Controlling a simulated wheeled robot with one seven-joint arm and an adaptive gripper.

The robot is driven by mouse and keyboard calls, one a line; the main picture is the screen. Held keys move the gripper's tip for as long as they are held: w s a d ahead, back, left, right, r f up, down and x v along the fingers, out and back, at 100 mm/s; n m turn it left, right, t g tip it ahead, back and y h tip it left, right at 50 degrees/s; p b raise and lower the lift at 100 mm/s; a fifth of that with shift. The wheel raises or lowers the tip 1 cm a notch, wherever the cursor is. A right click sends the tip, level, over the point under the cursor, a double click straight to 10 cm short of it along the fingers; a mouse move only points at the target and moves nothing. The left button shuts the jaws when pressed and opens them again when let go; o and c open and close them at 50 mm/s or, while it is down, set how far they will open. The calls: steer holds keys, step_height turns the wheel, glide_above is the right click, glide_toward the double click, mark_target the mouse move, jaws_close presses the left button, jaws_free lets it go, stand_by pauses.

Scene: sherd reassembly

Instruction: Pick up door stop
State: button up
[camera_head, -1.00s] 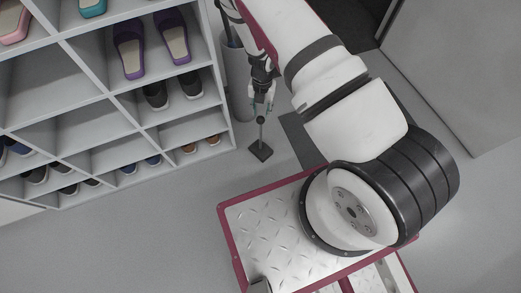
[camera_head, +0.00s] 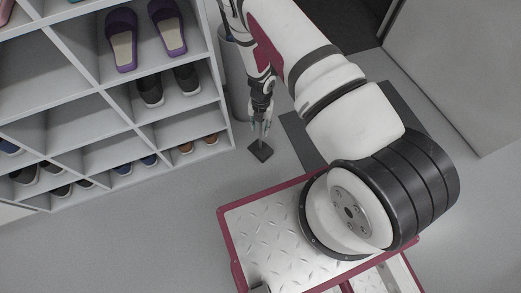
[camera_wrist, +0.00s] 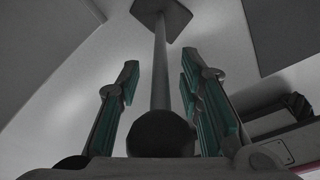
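The door stop (camera_head: 260,151) stands upright on the floor, a dark square base with a thin rod. In the wrist view its rod (camera_wrist: 160,70) runs from the far base to a round dark knob (camera_wrist: 160,134) close to the camera. My gripper (camera_head: 262,128) is above the base, with its fingers around the upper part of the door stop. In the wrist view the two green-padded fingers stand apart on either side of the rod, with visible gaps on both sides. In the head view the knob is hidden by my gripper.
A grey shoe rack (camera_head: 110,120) with several pairs of shoes stands to the left of the door stop. A grey cylindrical bin (camera_head: 237,80) stands just behind my gripper. A dark mat (camera_head: 300,138) lies to the right. Open floor (camera_head: 190,200) lies in front.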

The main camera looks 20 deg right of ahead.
steer(key=shift+c, duration=0.6)
jaws_close()
steer(key=shift+r, duration=0.2)
